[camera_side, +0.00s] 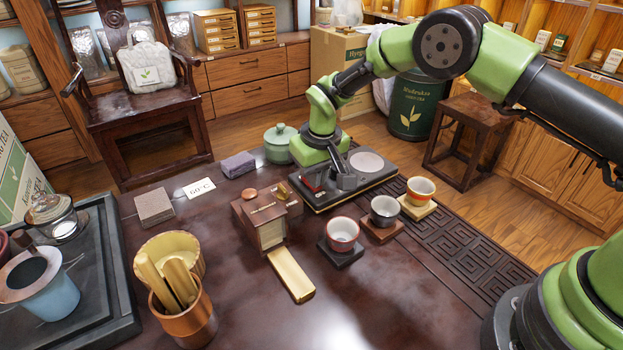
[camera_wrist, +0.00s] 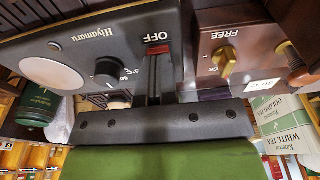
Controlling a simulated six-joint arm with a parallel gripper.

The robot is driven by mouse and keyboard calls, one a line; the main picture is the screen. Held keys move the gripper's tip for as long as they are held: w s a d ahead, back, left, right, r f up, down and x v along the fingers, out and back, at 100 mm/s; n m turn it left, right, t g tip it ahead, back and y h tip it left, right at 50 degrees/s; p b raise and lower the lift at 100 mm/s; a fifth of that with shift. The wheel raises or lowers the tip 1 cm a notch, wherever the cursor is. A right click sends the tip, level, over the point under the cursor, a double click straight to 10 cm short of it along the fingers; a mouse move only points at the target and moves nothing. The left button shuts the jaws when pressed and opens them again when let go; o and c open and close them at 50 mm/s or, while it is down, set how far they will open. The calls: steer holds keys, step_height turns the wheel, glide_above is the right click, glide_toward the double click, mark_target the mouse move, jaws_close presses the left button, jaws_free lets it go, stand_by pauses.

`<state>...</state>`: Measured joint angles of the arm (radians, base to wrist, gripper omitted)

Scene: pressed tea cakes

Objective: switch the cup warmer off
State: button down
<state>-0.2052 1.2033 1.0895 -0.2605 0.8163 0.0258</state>
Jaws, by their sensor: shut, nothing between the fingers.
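The cup warmer (camera_side: 383,181) is a low dark box with a round pale plate, at the back middle of the table. In the wrist view its face (camera_wrist: 75,40) shows the plate at the left, a black round knob (camera_wrist: 108,70) and the word OFF. A red switch (camera_wrist: 158,49) shows just below OFF; it is also visible in the side view (camera_side: 308,184). My gripper (camera_wrist: 154,62) is shut and empty, its fingertips right at the red switch. The fingers hide the rest of the switch, so I cannot tell its position or whether they touch it.
A wooden press box (camera_side: 248,226) marked FREE in the wrist view stands close beside the warmer, with a brass tray (camera_side: 292,276) in front. Cups (camera_side: 342,232) on small coasters stand at the right. A green lidded pot (camera_side: 280,140) stands behind.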

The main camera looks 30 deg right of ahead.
steer(key=shift+r, duration=3.55)
steer(key=s+d+r+m+t+y, duration=0.1)
steer(key=s+d+r, duration=0.1)
steer(key=s+r, duration=0.5)
steer(key=s+d+r+m+t, duration=0.15)
steer(key=s+r, duration=0.25)
steer(key=r, duration=0.7)
steer(key=s+d+r+t, duration=0.1)
steer(key=s, duration=0.8)
steer(key=s+d+r+m+t+y, duration=0.1)
steer(key=s+t, duration=0.1)
steer(key=s, duration=0.7)
steer(key=shift+d, duration=0.15)
steer(key=shift+m, duration=0.25)
